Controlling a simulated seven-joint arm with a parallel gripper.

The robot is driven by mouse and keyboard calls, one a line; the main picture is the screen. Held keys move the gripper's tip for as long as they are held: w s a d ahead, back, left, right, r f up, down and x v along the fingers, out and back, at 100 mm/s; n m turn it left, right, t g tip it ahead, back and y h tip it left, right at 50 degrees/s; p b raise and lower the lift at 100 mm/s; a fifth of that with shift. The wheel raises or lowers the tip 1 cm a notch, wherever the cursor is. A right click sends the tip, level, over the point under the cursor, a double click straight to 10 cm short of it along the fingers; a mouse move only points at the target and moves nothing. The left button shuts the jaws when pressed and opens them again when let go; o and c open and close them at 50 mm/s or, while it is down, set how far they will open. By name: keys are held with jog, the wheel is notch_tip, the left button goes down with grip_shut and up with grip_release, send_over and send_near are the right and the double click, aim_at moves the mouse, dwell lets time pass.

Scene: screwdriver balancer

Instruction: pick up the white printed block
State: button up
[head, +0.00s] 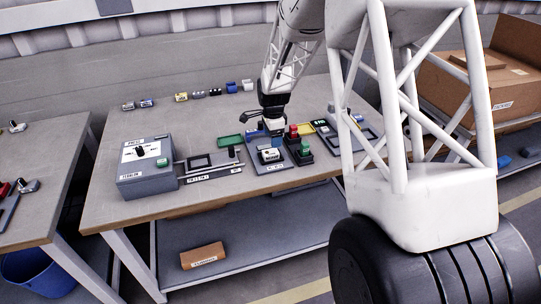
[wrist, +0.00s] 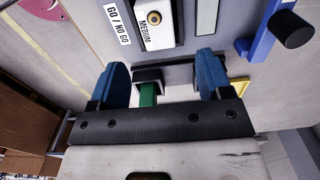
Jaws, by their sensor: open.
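The white printed block (wrist: 152,28) lies on a grey plate marked "GO / NO GO" in the wrist view. It reads "MEDIUM" and bears a dark-ringed yellow round mark. In the head view, a white block (head: 270,155) with a dark mark sits on a grey plate near the table's front edge, and it looks like the same one. My gripper (wrist: 162,78) is open, its two blue fingertips wide apart. The block lies beyond the fingertips in the wrist view, not between them. In the head view my gripper (head: 273,130) is just behind and above the block.
Red (head: 293,130) and green (head: 304,147) buttons stand close right of the block. A green tray (head: 230,141) and a grey control box (head: 146,170) are to the left. Several small blocks (head: 214,92) line the table's back. A blue post with a black knob (wrist: 292,30) is nearby.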

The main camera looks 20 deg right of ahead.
aim_at(273, 151)
jog(key=shift+f, duration=0.65)
jog(key=shift+f, duration=0.1)
jog(key=shift+s+f, duration=0.1)
jog(key=shift+f, duration=2.4)
jog(key=c, duration=1.1)
jog(key=shift+r, duration=0.1)
